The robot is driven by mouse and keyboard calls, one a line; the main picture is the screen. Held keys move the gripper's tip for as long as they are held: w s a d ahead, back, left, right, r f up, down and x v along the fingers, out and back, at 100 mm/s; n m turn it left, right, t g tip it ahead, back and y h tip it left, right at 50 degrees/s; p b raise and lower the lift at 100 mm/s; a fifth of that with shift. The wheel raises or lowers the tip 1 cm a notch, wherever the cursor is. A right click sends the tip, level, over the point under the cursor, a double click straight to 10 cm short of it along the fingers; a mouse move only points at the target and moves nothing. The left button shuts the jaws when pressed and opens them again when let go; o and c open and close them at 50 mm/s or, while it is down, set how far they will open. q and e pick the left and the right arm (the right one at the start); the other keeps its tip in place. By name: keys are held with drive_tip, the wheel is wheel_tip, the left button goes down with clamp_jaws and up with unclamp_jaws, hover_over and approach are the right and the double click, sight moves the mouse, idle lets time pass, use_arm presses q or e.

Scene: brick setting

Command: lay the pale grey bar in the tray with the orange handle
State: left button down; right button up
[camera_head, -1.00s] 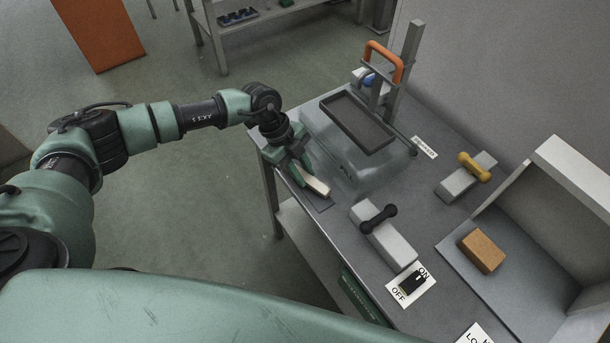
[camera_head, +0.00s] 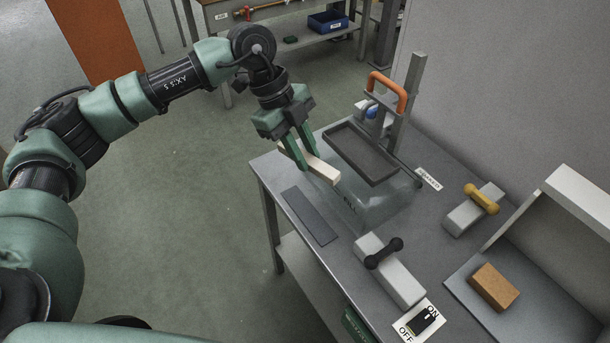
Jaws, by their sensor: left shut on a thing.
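My left gripper (camera_head: 303,155) is shut on the pale grey bar (camera_head: 321,170), a cream-looking block held above the bench, just left of the tray. The tray (camera_head: 388,172) is dark, shallow and looks empty. It sits over a translucent grey-green tank (camera_head: 372,207). The orange handle (camera_head: 388,88) stands at the tray's far end beside an upright grey post (camera_head: 411,98). The bar is apart from the tray, as far as I can tell. My right gripper is not in view.
A dark flat mat (camera_head: 309,216) lies bare on the bench (camera_head: 285,172). Grey blocks with a black lever (camera_head: 384,253) and a yellow lever (camera_head: 481,198) stand to the right. An ON/OFF switch (camera_head: 422,319) and a brown block (camera_head: 493,287) are nearer.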

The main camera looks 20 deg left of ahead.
use_arm(q)
drive_tip(key=shift+r, duration=1)
drive_tip(key=m, duration=0.2)
drive_tip(key=m+g, duration=0.1)
drive_tip(key=s+f+m+g, duration=0.1)
drive_tip(key=m, duration=0.1)
drive_tip(key=shift+a+m+y, duration=0.1)
drive_tip(key=shift+m+y, duration=0.2)
drive_tip(key=shift+y, duration=0.1)
drive_tip(key=s+a+n+t+y, duration=0.1)
drive_tip(key=n+t+y, duration=0.1)
drive_tip(key=n, duration=0.7)
drive_tip(key=s+a+n+t+y, duration=0.1)
drive_tip(key=s+n+t+y, duration=0.1)
drive_tip(key=n, duration=0.8)
drive_tip(key=s+a+f+n+t+y, duration=0.1)
drive_tip(key=s+n+t, duration=0.1)
drive_tip(key=n, duration=0.7)
drive_tip(key=shift+n+t+y, duration=0.3)
drive_tip(key=shift+t+y, duration=0.1)
